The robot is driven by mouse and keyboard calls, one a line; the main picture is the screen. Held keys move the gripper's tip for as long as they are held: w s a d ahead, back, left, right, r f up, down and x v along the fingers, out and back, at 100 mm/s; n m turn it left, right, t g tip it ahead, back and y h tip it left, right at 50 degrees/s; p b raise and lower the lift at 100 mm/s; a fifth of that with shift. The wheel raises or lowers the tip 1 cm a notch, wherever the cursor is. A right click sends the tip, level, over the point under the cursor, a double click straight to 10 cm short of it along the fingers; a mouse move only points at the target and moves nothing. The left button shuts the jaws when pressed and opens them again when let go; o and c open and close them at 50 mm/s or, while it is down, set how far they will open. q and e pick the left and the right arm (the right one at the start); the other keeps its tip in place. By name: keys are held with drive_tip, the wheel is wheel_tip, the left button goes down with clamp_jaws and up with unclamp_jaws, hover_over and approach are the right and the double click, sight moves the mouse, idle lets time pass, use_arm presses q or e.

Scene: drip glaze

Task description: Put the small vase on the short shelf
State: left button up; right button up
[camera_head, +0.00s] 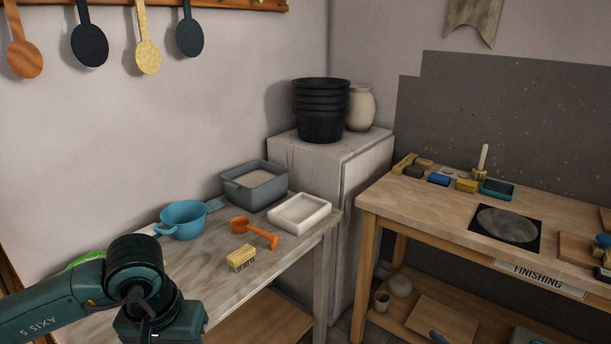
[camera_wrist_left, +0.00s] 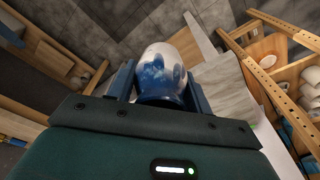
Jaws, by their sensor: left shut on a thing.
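A small vase (camera_wrist_left: 162,72), white with blue drips of glaze, shows in the left wrist view. My left gripper (camera_wrist_left: 158,85) is shut on it, with one dark blue finger on each side. In the head view only my left arm shows, at the lower left; its gripper and the vase are out of that picture. My right gripper is in neither view. I cannot tell which thing is the short shelf; wooden shelving with pale pots (camera_wrist_left: 309,82) stands at the right of the left wrist view.
A side table (camera_head: 225,268) holds a blue pot (camera_head: 183,220), grey tub (camera_head: 254,186), white tray (camera_head: 299,212), orange scoop (camera_head: 254,231) and brush (camera_head: 241,258). A cabinet (camera_head: 300,153) bears black buckets (camera_head: 321,112) and a cream vase (camera_head: 360,108). The finishing table (camera_head: 420,205) stands right.

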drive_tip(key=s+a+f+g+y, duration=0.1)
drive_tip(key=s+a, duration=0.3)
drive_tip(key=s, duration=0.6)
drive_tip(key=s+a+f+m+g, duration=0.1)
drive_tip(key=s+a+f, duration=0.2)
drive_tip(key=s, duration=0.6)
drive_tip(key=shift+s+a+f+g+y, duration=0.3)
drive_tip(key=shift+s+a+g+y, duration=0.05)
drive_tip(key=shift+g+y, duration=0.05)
use_arm(q)
drive_tip(key=shift+a, duration=0.1)
